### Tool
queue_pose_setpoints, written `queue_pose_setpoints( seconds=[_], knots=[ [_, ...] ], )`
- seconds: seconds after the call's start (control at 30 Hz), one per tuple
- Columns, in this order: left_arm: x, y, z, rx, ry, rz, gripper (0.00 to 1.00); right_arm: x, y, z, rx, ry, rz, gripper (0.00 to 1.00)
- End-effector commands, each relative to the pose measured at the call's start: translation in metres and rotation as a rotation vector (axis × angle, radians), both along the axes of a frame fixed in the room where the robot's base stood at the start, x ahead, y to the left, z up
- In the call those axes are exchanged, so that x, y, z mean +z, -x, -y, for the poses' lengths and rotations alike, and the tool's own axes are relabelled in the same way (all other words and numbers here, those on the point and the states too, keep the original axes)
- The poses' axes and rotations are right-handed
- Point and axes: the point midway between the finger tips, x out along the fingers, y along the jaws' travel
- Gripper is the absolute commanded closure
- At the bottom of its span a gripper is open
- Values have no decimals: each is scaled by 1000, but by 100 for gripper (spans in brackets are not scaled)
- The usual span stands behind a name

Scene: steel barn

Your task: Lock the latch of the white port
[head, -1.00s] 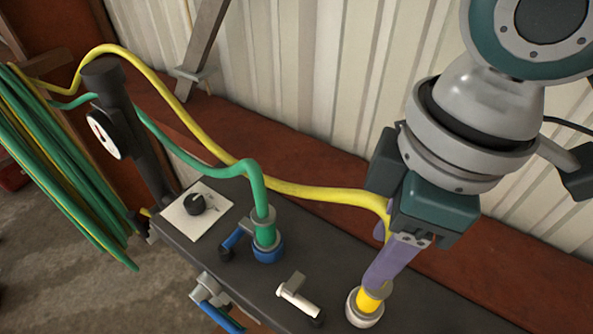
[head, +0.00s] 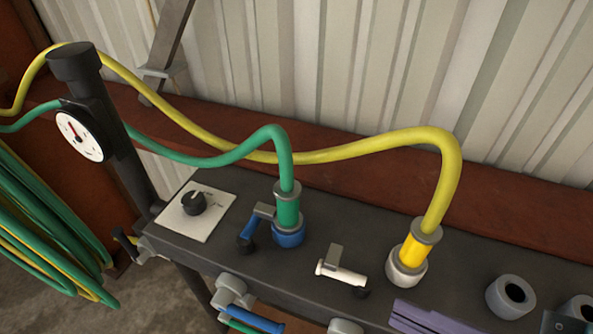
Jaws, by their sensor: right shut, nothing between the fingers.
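The white port (head: 405,270) stands on the dark bench top with the yellow hose's end (head: 415,245) upright in it. The white latch (head: 342,272) is to the left of the port, with a grey block (head: 333,256) and a dark knob (head: 361,292). A small gap shows between its white bar and the port. My right gripper (head: 402,314) shows at the bottom edge as purple fingers, shut and empty, in front of the port and apart from the hose and latch. My left gripper is not in view.
A blue port (head: 289,235) holds the green hose (head: 288,208), with its blue-handled latch (head: 250,236) close beside it. Left are a dial plate (head: 195,210) and a gauge (head: 80,136) on a post. Grey sockets (head: 510,297) stand at right. The hoses arch above the bench.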

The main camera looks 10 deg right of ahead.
Motion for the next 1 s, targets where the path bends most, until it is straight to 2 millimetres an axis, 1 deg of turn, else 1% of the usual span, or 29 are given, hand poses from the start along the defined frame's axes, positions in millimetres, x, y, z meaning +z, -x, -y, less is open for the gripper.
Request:
queue_pose_setpoints(
  seconds=[0.03, 0.2, 0.47, 0.57, 0.67, 0.77, 1.0],
  knots=[
    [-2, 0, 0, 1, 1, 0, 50, 0, 3, 2, 5, 5, 10, 100],
    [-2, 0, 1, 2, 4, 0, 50, 4, 5, 3, 12, 11, 30, 100],
    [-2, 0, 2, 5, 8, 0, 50, 3, 4, 3, 11, 10, 28, 100],
    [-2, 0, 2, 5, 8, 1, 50, 1, 1, 1, 9, 10, 29, 100],
    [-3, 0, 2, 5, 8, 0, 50, -6, -7, -2, 8, 9, 29, 100],
    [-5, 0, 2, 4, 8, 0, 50, -16, -20, -9, 9, 8, 29, 100],
    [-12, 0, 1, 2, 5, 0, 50, -47, -57, -28, 8, 8, 30, 100]
  ],
)
